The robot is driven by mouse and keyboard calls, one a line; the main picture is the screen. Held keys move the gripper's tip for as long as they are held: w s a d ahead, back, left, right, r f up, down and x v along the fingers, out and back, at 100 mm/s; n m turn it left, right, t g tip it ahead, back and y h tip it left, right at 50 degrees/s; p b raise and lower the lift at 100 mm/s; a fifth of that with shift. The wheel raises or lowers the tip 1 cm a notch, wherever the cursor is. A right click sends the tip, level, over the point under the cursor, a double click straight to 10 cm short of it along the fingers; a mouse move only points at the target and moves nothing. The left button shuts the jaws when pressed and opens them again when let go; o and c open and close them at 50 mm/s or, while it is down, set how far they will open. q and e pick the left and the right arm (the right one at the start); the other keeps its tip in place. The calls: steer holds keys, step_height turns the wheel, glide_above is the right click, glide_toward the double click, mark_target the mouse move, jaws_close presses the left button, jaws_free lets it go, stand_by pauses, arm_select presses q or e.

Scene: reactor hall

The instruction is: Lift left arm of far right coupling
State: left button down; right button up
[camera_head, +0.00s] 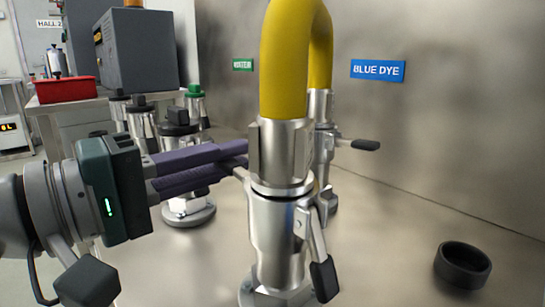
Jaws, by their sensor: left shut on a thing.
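A metal coupling (281,165) stands upright in front, with a yellow hose (284,60) rising from its top. Its right arm (318,255), with a black grip, hangs down along the body. My left gripper (236,158), with purple fingers, reaches in from the left and is shut at the coupling's left side. A small grey piece shows at the fingertips, seemingly the coupling's left arm, mostly hidden by the fingers. A second coupling (323,150) stands behind, with a black-tipped arm (362,145) sticking out to the right. My right gripper is out of view.
Several metal fittings with black or green caps (194,91) stand behind my left gripper. A black ring (462,265) lies at the right. A blue "BLUE DYE" sign (377,69) is on the metal back wall. A red tray (66,88) and grey box (137,48) are at the back left.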

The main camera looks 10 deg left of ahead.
arm_select(q)
steer(key=c, duration=1.2)
jaws_free()
steer(key=shift+s, duration=0.1)
steer(key=shift+b+v, duration=1.25)
steer(key=shift+v, duration=3.65)
